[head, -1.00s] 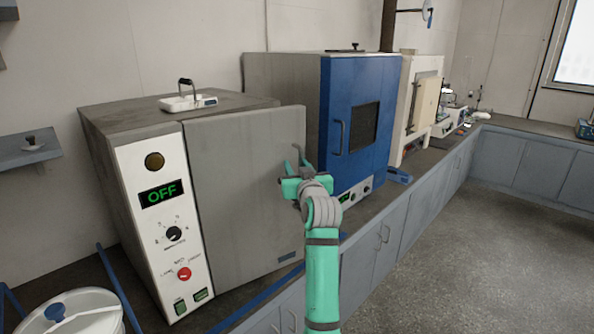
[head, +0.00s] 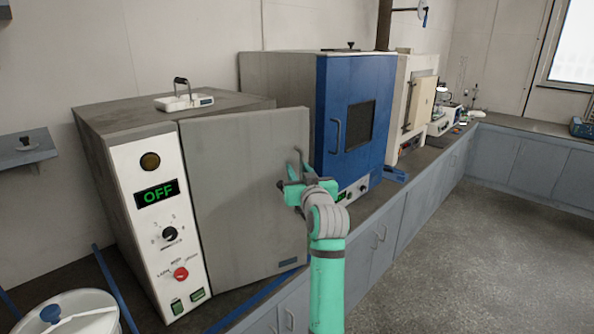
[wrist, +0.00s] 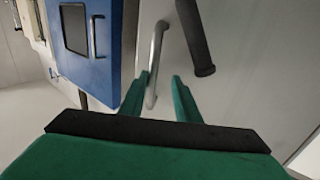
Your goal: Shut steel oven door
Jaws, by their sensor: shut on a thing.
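The steel oven (head: 130,112) stands at the left of the bench. Its plain grey door (head: 235,190) is ajar: the left edge meets the white control panel, and the right edge stands out from the body. My gripper (head: 297,168) is at the right part of the door front. In the wrist view, the silver bar handle (wrist: 156,60) passes between the green fingers of my gripper (wrist: 161,88), which is shut on it. The oven's inside is hidden behind the door.
A blue oven (head: 357,110) with a windowed door stands close on the right. A white tray (head: 184,102) sits on the steel oven. A white lidded container (head: 75,312) is at the lower left. The floor (head: 460,250) at the right is clear.

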